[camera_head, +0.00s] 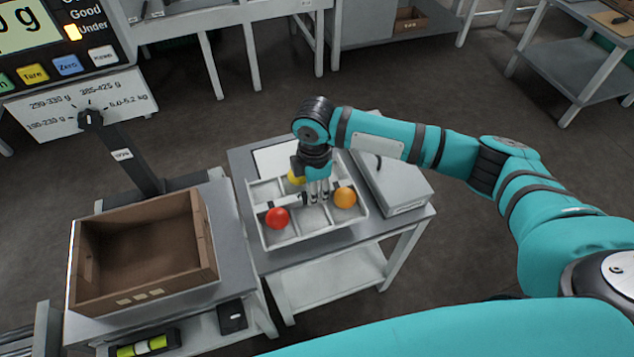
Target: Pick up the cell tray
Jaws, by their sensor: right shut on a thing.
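The cell tray (300,238) is a pale grey tray divided into square cells, on a small grey table. A red tomato (277,218) is in its front left cell, an orange tomato (345,197) at its right, and a yellow one (297,176) at the back, partly hidden by my gripper. My right gripper (318,192) points down over the middle of the tray, its fingers shut on the tray's central bar. Whether the tray is lifted off the table I cannot tell. My left gripper is out of view.
A brown open box (145,285) stands on the scale to the left, with a post and display (60,40) behind it. A flat grey box (395,188) lies right of the tray. More tables (250,12) stand at the back.

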